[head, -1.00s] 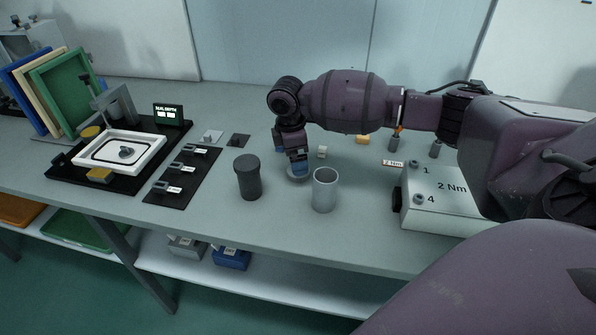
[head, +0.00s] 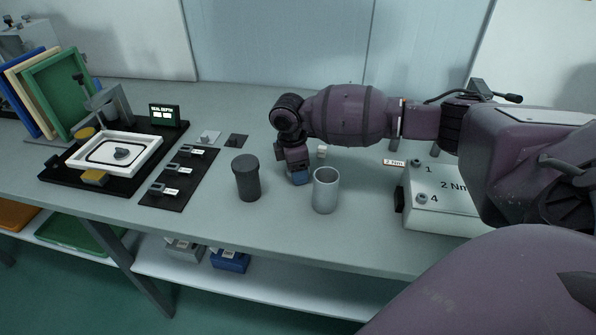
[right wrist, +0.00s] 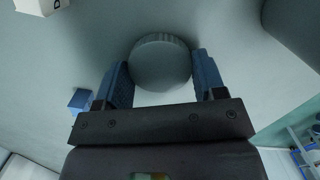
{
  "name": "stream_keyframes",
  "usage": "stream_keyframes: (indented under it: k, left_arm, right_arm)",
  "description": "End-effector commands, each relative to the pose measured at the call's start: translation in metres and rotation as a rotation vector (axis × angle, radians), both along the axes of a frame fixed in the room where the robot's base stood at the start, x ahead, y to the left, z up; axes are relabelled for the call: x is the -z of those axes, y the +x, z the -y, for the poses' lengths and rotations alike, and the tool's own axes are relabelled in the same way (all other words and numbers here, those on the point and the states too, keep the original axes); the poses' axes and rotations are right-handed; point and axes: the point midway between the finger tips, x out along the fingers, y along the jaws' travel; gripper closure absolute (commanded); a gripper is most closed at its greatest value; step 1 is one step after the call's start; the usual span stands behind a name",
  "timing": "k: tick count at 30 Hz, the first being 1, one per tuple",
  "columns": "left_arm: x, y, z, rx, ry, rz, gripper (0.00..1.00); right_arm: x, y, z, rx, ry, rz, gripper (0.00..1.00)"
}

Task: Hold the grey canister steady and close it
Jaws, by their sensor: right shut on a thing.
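The grey canister (head: 325,192) stands upright and open-topped near the middle of the table in the head view. Its round grey lid (right wrist: 160,62) shows in the right wrist view between the two blue fingers. My right gripper (head: 298,178) points down at the table just left of and behind the canister. In the right wrist view my right gripper (right wrist: 163,80) is shut on the lid, with a finger at either side of its rim. In the head view the gripper hides the lid. No gripper is on the canister, and my left gripper is not in view.
A dark lidded canister (head: 246,178) stands left of the grey one. A box marked 2 Nm (head: 445,205) is at the right. A black mat (head: 178,180) and a white framed panel (head: 118,153) lie left. Bare table lies in front of the canisters.

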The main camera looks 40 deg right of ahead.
Motion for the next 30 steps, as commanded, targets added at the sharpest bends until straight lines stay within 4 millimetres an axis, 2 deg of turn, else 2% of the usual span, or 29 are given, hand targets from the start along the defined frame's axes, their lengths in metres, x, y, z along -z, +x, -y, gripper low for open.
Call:
stream_keyframes:
  k: [8,14,17,24,30]
  left_arm:
    - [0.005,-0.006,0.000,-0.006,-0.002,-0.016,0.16]
    - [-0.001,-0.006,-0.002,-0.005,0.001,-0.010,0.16]
    - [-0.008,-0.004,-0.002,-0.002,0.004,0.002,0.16]
    - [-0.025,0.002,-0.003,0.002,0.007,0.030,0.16]
    - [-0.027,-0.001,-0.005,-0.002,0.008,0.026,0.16]
  right_arm:
    - [-0.001,0.000,0.000,0.000,0.000,0.000,0.59]
    - [-0.020,0.001,0.000,-0.001,0.000,0.005,0.59]
    - [-0.040,0.001,0.000,0.000,-0.001,0.009,0.59]
    - [-0.103,0.001,0.000,-0.001,0.000,0.010,0.59]
    - [-0.150,0.000,0.000,-0.001,0.000,0.008,0.59]
